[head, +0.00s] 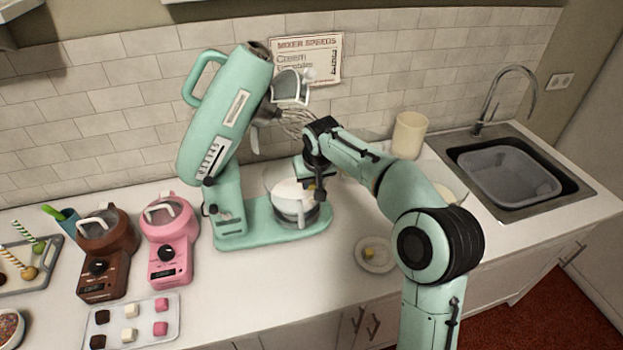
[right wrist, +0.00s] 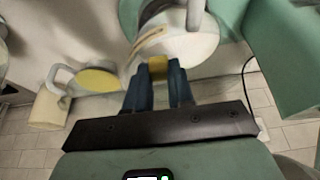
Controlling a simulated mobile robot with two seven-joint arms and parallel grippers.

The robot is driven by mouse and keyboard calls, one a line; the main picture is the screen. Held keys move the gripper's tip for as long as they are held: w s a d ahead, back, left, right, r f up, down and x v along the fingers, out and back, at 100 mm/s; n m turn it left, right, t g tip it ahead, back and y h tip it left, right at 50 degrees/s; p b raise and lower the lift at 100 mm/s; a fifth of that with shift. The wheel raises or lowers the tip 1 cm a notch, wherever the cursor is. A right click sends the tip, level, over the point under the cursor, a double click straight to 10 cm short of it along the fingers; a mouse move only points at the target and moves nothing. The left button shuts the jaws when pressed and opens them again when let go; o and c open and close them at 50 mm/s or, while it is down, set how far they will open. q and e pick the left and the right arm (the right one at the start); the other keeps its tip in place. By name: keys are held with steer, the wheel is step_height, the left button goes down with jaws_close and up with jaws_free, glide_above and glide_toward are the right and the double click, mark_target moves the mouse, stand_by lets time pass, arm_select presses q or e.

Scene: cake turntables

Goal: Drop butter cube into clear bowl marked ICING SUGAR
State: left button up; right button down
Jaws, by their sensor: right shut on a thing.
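My right gripper (head: 311,192) is at the mixer bowl (head: 290,210), by its right side and rim. In the right wrist view its two blue fingers (right wrist: 158,82) are shut on a small yellow butter cube (right wrist: 157,66). The cube also shows as a small yellow spot in the head view (head: 311,187). The bowl has pale contents (right wrist: 182,48) and stands on the teal mixer's base. I cannot read ICING SUGAR on any bowl. Another butter cube (head: 369,252) lies on a small plate (head: 387,264). My left gripper is not in view.
The teal mixer (head: 222,120) has its head tilted up, with the whisk (head: 294,122) above my gripper. A bowl with yellow contents (right wrist: 97,80) and a beige canister (head: 409,134) stand to the right. Pink (head: 169,240) and brown (head: 104,255) machines stand left. The front counter is partly clear.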

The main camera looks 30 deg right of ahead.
steer(key=shift+s+f, duration=0.1)
steer(key=shift+f, duration=0.25)
steer(key=c, duration=1)
jaws_free()
steer(key=v, duration=1.3)
steer(key=shift+w+d+r, duration=0.1)
steer(key=shift+w+r, duration=0.1)
steer(key=shift+w, duration=0.05)
